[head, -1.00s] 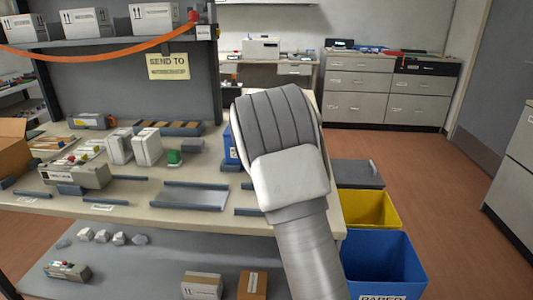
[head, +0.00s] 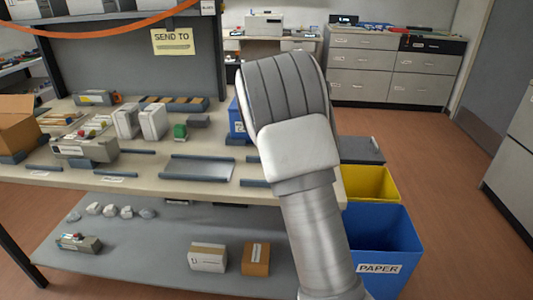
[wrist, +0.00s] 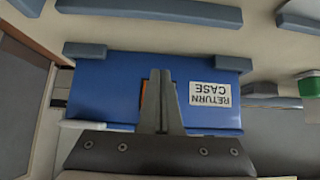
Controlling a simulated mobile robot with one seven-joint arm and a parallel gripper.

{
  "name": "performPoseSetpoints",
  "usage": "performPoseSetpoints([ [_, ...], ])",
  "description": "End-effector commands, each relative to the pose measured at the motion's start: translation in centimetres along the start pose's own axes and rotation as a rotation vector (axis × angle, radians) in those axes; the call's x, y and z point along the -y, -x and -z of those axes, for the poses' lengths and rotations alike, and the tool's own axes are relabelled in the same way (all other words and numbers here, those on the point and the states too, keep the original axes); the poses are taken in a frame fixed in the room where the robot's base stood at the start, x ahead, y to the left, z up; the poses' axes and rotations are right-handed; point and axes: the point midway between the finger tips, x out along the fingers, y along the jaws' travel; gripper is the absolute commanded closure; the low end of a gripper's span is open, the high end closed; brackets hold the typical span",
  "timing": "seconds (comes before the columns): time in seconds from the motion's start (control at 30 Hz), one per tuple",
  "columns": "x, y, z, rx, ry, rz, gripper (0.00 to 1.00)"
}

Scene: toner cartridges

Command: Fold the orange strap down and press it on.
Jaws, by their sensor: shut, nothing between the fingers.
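The blue return case (wrist: 100,85), with a white RETURN CASE label (wrist: 210,95) that reads upside down, fills the middle of the wrist view. My gripper (wrist: 159,78) is shut and empty, its fingers in front of the case. A small orange patch (wrist: 144,92), perhaps the strap, shows beside the fingers; they hide most of it. I cannot tell whether they touch it. In the head view a blue edge of the case (head: 236,120) shows left of my arm, which hides the rest and my gripper.
The workbench (head: 215,145) holds a metal tray (head: 200,168), white cartridges (head: 153,121) and a green block (head: 180,131). Another orange band (head: 110,28) hangs across the upper shelf. A yellow bin (head: 370,183) and a blue paper bin (head: 385,240) stand right of the bench.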

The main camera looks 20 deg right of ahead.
Motion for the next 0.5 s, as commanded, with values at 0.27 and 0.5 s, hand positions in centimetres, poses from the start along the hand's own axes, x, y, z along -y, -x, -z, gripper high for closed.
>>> performPoseSetpoints([
  [0.27, 0.0, 2.2, -1.4, 0.001, 0.002, 0.002, 1.0],
  [0.5, 0.0, 5.5, -3.8, 0.0, 0.003, 0.002, 1.0],
])
